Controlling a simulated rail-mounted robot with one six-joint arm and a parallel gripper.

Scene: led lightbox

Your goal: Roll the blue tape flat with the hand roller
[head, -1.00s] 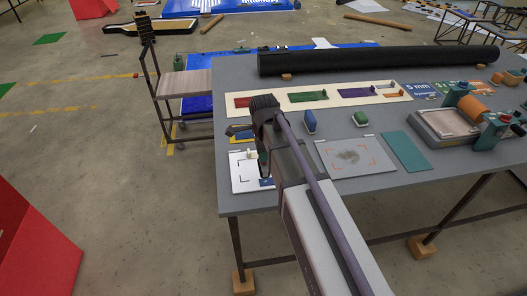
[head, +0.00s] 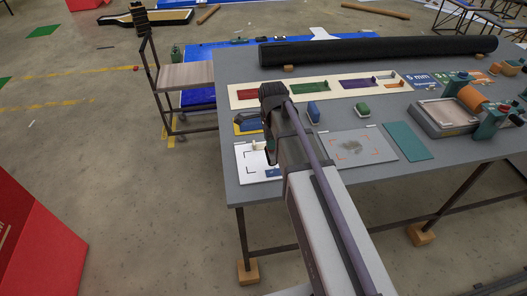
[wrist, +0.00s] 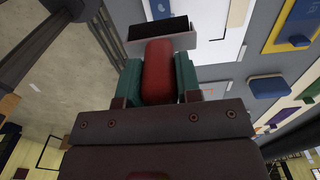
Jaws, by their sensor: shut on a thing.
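My gripper (wrist: 158,80) is shut on the red handle of the hand roller (wrist: 158,70), between its two teal fingers. The roller's black cylinder (wrist: 158,28) sits in a pale frame at the top of the wrist view. In the head view my gripper (head: 270,150) points down over the white sheet (head: 247,168) with black corner marks, at the table's near left corner. A bit of blue tape (head: 273,172) shows on that sheet, partly hidden behind my gripper. I cannot tell whether the roller touches the tape.
A grey plate (head: 345,158) and a teal mat (head: 407,141) lie to the right. Small blue (head: 313,112) and green (head: 362,109) blocks stand behind them. A long strip with coloured patches (head: 305,91) and a black tube (head: 380,51) lie farther back. A cart (head: 187,78) stands left.

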